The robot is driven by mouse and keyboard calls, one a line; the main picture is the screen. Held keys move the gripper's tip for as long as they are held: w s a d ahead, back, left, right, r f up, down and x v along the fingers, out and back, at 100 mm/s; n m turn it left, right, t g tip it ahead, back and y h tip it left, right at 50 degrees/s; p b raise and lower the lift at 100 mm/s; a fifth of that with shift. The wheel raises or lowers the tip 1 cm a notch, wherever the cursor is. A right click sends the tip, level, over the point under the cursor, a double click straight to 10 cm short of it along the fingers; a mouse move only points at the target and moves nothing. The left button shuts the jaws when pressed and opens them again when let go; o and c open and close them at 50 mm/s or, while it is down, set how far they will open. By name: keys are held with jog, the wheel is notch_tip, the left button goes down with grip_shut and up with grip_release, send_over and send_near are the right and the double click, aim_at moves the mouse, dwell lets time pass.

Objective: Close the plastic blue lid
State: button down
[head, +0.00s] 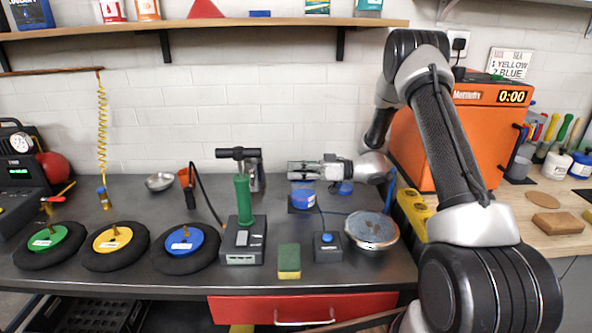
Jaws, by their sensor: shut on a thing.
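My gripper (303,170) reaches in from the right, pointing left, near the back of the dark bench. Its fingers are shut at the top of a small blue container (303,197). The container stands upright on the bench with a pale band on its side. The fingers cover its rim, so I cannot tell whether a lid is on it. A second small blue thing (345,188) shows just right of it, under my wrist; I cannot tell whether it is the lid.
A green hand pump (243,203) stands left of the container. A blue-button box (327,247), a sponge (289,261) and a round metal-topped pot (372,230) are in front. An orange machine (452,135) stands right.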

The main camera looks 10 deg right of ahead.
jog(key=shift+s+f, duration=0.15)
jog(key=shift+s, duration=0.15)
jog(key=c, duration=1.6)
grip_release()
jog(key=shift+s, duration=0.15)
jog(key=shift+o, duration=0.2)
jog(key=shift+w+a+r, duration=0.1)
jog(key=shift+w+r, duration=0.1)
jog(key=shift+r, duration=0.25)
notch_tip(320, 180, up, 10)
jog(key=shift+f, duration=0.25)
